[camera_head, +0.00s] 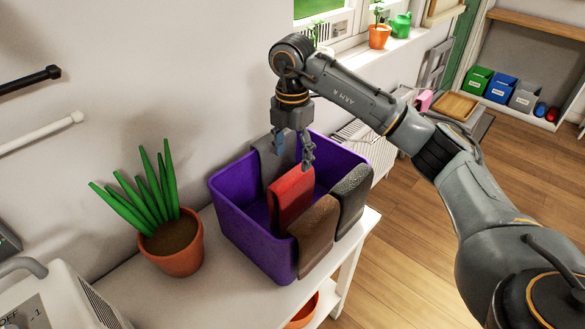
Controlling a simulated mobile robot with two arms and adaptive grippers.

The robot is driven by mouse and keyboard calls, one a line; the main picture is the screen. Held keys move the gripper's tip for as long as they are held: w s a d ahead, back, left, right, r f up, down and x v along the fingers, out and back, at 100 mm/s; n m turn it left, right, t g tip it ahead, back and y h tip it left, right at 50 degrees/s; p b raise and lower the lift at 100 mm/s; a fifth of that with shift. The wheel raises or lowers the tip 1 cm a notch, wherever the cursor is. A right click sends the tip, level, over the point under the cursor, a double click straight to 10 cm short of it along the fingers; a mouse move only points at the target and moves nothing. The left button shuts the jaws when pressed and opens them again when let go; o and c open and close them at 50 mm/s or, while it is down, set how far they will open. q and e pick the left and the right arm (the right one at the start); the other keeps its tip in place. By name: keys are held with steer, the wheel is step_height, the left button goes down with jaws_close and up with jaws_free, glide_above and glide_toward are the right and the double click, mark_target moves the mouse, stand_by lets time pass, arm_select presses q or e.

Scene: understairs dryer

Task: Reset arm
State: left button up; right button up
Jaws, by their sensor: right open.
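My right arm comes in from the right and bends down over a purple bin (237,222) on a white table. My right gripper (291,158) points down over the bin with its fingers apart, above or beside the top of a red folded cloth (291,196). I cannot tell whether it touches the cloth. The red cloth stands upright in the bin. A brown cloth (315,234) and a dark grey cloth (353,198) hang over the rim, and another grey cloth (270,160) is at the back, partly hidden by the gripper. My left gripper is not in view.
A potted plant (172,243) stands left of the bin. A white appliance (60,300) is at the lower left. Two rods (40,132) stick out near the left wall. A windowsill with pots (379,36) and a radiator lie behind my arm. Wooden floor (400,240) is open at the right.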

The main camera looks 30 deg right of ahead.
steer(key=shift+r, duration=0.3)
